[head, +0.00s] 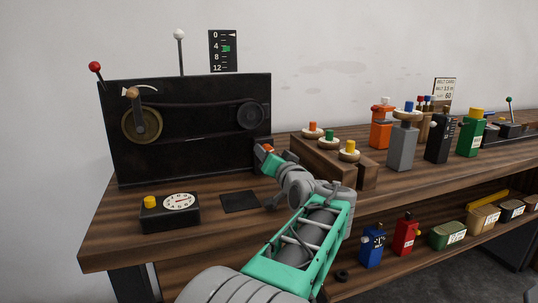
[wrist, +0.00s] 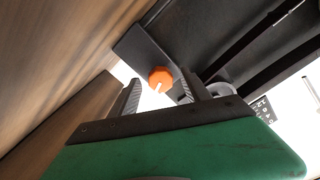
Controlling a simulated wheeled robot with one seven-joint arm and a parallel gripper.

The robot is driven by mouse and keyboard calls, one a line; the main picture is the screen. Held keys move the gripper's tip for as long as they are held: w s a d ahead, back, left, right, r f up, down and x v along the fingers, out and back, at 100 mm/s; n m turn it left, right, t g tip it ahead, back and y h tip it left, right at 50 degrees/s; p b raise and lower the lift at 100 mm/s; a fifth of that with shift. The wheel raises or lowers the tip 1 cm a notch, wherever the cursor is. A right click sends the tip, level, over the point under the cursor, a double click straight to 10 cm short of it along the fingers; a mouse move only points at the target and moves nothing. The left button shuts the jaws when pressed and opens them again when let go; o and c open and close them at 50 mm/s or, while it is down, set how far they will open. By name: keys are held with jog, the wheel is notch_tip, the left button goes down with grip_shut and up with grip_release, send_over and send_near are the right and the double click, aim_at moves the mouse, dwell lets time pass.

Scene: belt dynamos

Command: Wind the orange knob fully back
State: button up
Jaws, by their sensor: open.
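The orange knob (wrist: 160,78) sits on a dark bracket (wrist: 140,52) in the wrist view, with a pale pointer mark on its face. In the head view only a little of the orange knob (head: 268,148) shows at the lower right of the black panel, behind my gripper. My gripper (wrist: 158,93) is open, one finger on each side of the knob in the wrist view. The right finger appears very near the knob; a clear gap shows on the left. I cannot tell whether either finger touches it.
The black panel (head: 190,160) with a crank (head: 139,115) stands at the left. A dial box (head: 170,214) and dark mat (head: 240,202) lie in front. A wooden block (head: 322,166) with several coloured knobs stands right of my gripper; several coloured bottles stand beyond.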

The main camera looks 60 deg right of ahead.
jog(key=v, duration=0.7)
jog(key=shift+p, duration=0.3)
jog(key=shift+r, duration=0.1)
